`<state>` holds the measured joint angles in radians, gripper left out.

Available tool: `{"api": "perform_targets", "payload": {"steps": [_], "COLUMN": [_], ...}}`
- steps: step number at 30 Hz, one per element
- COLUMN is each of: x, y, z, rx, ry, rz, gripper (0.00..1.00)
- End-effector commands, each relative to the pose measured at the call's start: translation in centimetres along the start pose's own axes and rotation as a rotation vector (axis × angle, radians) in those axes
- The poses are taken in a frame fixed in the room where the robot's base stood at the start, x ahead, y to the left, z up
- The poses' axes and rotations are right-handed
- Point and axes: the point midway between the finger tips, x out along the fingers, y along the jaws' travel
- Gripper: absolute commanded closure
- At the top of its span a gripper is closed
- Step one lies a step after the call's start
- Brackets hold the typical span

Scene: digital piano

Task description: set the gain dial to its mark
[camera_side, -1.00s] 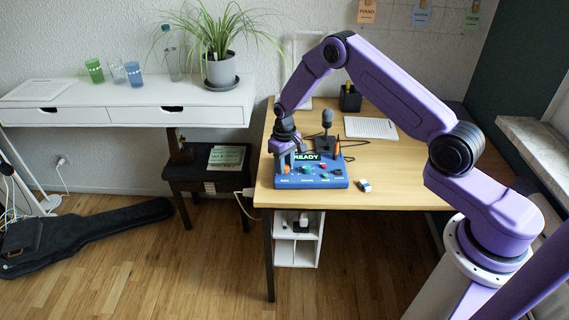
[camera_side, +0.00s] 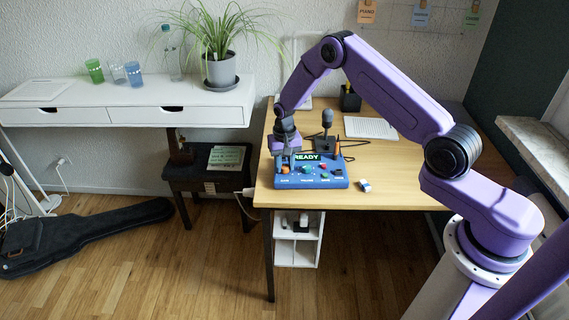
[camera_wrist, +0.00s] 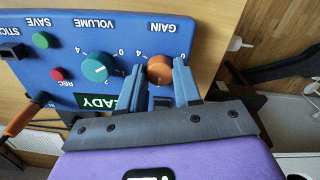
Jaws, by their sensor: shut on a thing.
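The orange gain dial (camera_wrist: 160,68) sits on the blue control box (camera_wrist: 118,27), between the two fingertips of my gripper (camera_wrist: 162,80) in the wrist view. My gripper is shut on the dial. The GAIN label and the numbers 0 and 4 show upside down around it. The dial's pointer and its target mark cannot be made out. In the side view, my gripper (camera_side: 284,160) is over the left end of the box (camera_side: 310,178), which stands on the desk near its front edge. The box's screen reads READY.
A teal volume dial (camera_wrist: 96,67) is close beside the gain dial. Green (camera_wrist: 42,40) and red (camera_wrist: 58,74) buttons are farther left. In the side view, a microphone (camera_side: 327,120) stands behind the box, and a small white-and-blue block (camera_side: 365,186) lies to its right.

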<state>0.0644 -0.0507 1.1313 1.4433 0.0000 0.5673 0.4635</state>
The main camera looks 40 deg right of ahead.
Motion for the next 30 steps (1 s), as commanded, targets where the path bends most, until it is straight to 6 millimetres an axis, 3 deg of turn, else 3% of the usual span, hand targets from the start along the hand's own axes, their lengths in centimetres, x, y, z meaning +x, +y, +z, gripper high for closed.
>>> {"api": "perform_targets", "payload": {"steps": [9, 10, 12, 23, 30], "x": [-0.1, -0.1, -0.1, -0.3, -3.4], "y": [0.0, 0.0, 0.0, 0.0, -0.1], "z": [-0.1, -0.1, -0.1, -0.1, -0.1], "rx": [0.002, 0.002, 0.001, 0.001, 0.0], "ry": [0.002, 0.002, 0.002, 0.001, 0.004], "rz": [-0.001, -0.001, -0.001, -0.001, -0.002], "gripper": [0.97, 0.64, 0.41, 0.41, 0.41]}}
